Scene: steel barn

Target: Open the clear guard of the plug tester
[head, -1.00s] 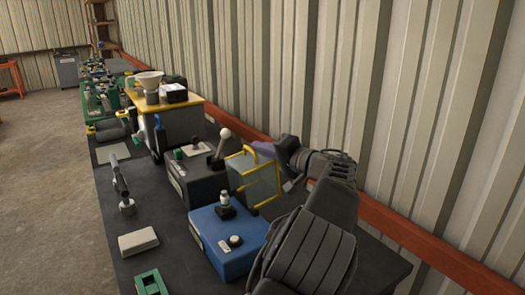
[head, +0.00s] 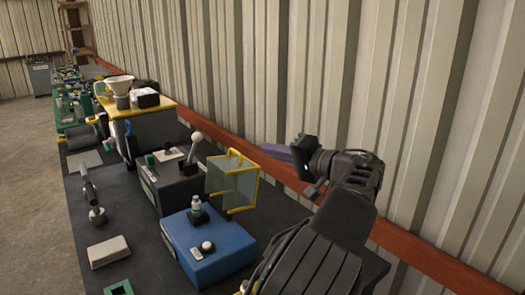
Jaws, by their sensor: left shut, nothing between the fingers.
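The plug tester is a blue box (head: 208,250) on the dark bench, with a plug-like post (head: 197,210) and a dark round knob on its top. Its clear guard (head: 226,187), a see-through panel in a yellow frame, stands raised and roughly upright at the tester's back edge. A yellow handle shows at the guard's top. My left gripper (head: 279,153), with purplish fingers, is shut and empty. It is right of the guard's upper edge, with a visible gap. My left arm fills the lower right. My right gripper is not in view.
A grey box with a lever (head: 195,148) stands just behind the tester. A yellow-topped stand with a white funnel (head: 114,85) is farther back. A pale block (head: 108,251) lies left of the tester. A ribbed wall and red rail (head: 400,245) bound the right.

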